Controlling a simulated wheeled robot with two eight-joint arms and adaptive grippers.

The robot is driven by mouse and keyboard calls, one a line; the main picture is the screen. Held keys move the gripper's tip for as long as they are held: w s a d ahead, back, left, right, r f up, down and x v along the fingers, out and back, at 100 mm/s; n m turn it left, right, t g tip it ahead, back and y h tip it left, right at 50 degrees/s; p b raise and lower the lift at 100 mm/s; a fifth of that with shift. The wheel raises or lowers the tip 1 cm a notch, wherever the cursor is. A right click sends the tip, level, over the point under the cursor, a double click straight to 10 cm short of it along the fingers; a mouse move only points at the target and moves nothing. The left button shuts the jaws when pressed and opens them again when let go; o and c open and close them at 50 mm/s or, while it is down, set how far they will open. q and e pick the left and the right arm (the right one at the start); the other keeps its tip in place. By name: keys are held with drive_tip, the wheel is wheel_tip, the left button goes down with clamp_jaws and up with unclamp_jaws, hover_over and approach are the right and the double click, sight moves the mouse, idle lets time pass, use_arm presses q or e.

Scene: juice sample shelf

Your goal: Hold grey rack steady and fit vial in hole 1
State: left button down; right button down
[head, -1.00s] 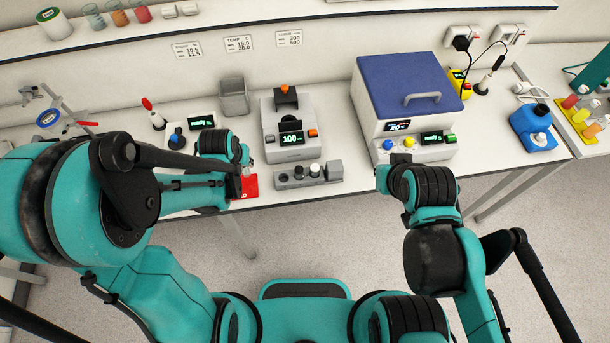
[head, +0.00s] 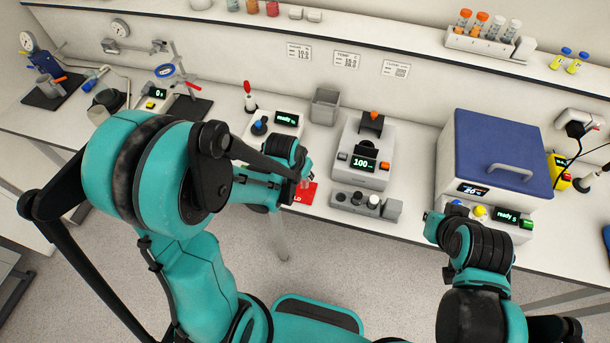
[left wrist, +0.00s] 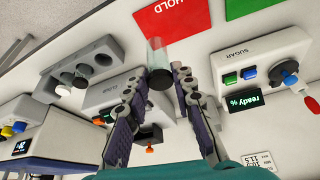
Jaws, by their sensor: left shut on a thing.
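The grey rack (head: 352,203) stands at the bench's front edge, before a grey instrument reading 100. Its top has round holes and holds a pale-capped vial (head: 374,200). The rack also shows at the left of the left wrist view (left wrist: 110,47). My left gripper (head: 304,180) is over the red HOLD card, left of the rack. In the left wrist view its fingers (left wrist: 160,75) are shut on a clear vial with a dark cap (left wrist: 155,52). My right gripper (head: 432,215) is right of the rack, apart from it; its fingers are too small to read.
The red HOLD card (head: 305,195) lies under my left gripper. The instrument (head: 365,150) stands behind the rack. A blue-lidded box (head: 500,150) stands behind my right gripper. A grey bin (head: 325,107) and the SUGAR device (left wrist: 262,62) are also on the bench.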

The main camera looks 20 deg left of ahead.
use_arm(q)
drive_tip(key=w+d+f+m+g+h, duration=0.2)
drive_tip(key=d+f+m+h, duration=0.1)
drive_tip(key=d+m, duration=0.7)
drive_tip(key=shift+d+f, duration=0.55)
drive_tip(key=shift+d, duration=0.25)
